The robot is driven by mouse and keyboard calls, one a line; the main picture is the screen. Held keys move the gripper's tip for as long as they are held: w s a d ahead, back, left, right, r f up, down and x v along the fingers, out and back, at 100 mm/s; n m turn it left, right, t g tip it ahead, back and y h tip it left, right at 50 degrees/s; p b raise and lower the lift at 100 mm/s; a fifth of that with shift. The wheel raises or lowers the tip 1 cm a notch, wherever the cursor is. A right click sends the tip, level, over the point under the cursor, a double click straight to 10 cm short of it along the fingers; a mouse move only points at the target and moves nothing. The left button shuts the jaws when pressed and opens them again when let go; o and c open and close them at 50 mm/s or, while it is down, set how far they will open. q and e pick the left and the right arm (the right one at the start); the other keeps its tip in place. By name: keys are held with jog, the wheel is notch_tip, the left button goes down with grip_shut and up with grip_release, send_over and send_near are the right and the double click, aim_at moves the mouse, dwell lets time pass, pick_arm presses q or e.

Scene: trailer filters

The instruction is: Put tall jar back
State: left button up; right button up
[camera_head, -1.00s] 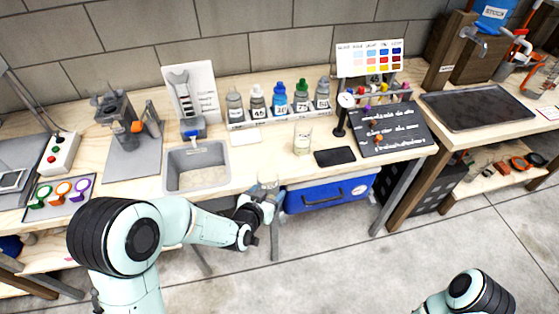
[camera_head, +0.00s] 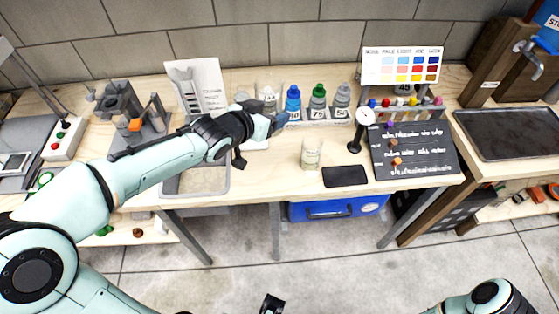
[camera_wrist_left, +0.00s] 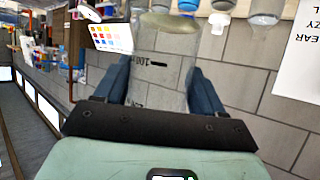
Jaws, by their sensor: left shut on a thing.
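My left gripper (camera_head: 272,117) is over the back of the bench, in front of the bottle row. It is shut on a clear jar (camera_wrist_left: 160,70). In the left wrist view the jar stands between the two blue fingers, with a 100 mark on its side. In the head view it is hard to separate from the pale bottles behind it. I cannot tell whether its base touches anything. Another clear jar with a pale label (camera_head: 311,153) stands upright on the bench, right of the gripper.
Numbered bottles, including a blue one (camera_head: 293,103) and a green-capped one (camera_head: 318,102), line the back. A black pad (camera_head: 344,176), a small stand (camera_head: 364,117) and a dark board (camera_head: 413,152) are to the right.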

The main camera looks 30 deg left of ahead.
pick_arm(q)
jog(key=f+b, duration=0.1)
jog(key=f, duration=0.1)
jog(key=f+b, duration=0.1)
jog(key=f, duration=0.1)
jog(key=f+b, duration=0.2)
jog(key=shift+s+a+f, duration=0.15)
jog(key=shift+s+f, duration=0.2)
jog(key=shift+s, duration=0.05)
jog(key=shift+w+f+b, duration=0.1)
jog(key=shift+f+b, duration=2.15)
jog(key=shift+f, duration=4.25)
pick_arm(e)
notch_tip(320, 180, down, 8)
jog(key=w+t, duration=0.1)
jog(key=shift+r, duration=0.15)
pick_arm(q)
jog(key=shift+f, duration=0.15)
jog(key=o, duration=1.4)
jog(key=shift+o, duration=0.2)
